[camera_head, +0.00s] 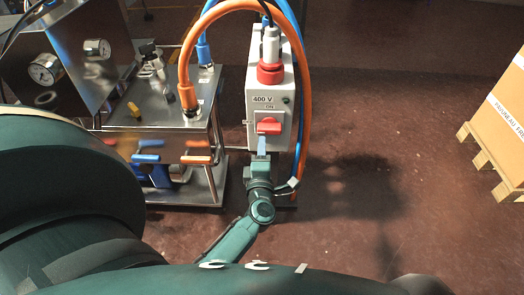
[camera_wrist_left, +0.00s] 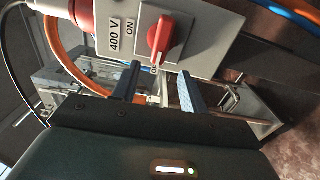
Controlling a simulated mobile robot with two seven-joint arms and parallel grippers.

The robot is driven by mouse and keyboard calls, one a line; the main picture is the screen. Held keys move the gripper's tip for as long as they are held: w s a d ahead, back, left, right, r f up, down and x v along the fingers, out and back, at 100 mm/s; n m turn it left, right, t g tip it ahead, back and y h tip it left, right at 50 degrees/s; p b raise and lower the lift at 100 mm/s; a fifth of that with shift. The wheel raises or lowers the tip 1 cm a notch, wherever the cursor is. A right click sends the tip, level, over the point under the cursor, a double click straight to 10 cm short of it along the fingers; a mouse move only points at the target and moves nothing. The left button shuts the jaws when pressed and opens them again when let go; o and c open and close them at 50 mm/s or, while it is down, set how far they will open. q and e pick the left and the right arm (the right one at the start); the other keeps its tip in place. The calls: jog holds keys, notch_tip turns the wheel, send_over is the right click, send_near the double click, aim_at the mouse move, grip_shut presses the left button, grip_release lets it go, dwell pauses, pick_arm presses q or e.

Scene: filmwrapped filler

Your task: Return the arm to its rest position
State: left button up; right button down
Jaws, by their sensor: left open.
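My left gripper (camera_head: 262,150) is at the lower part of a grey electrical box (camera_head: 258,100) marked 400 V, just below its red rotary switch (camera_head: 269,126). In the left wrist view the two fingers of the gripper (camera_wrist_left: 158,88) stand apart with nothing held between them. The red switch (camera_wrist_left: 164,37) shows just beyond the fingertips, with ON and OFF labels around it. Whether a fingertip touches the box cannot be told. My right gripper is not in view.
A steel machine with gauges (camera_head: 130,105) and coloured valve handles stands left of the box. Orange (camera_head: 184,65) and blue hoses loop around it. A carton (camera_head: 503,115) on a wooden pallet (camera_head: 490,165) stands at right. The floor between is clear.

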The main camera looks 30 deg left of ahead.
pick_arm(q)
jog(key=s+d+r+m+g+h+p, duration=0.15)
jog(key=s+d+m+h+p, duration=0.4)
jog(key=m, duration=0.55)
jog(key=s+d+r+m+h+p, duration=0.25)
jog(key=s+d+m+h, duration=0.4)
jog(key=d+m, duration=0.35)
jog(key=s+m+g+p, duration=0.1)
jog(key=s+m+g, duration=0.2)
jog(key=s+m, duration=0.3)
jog(key=shift+s+a+f+h, duration=0.15)
jog(key=shift+s+f+h, duration=0.15)
jog(key=shift+s+f, duration=0.05)
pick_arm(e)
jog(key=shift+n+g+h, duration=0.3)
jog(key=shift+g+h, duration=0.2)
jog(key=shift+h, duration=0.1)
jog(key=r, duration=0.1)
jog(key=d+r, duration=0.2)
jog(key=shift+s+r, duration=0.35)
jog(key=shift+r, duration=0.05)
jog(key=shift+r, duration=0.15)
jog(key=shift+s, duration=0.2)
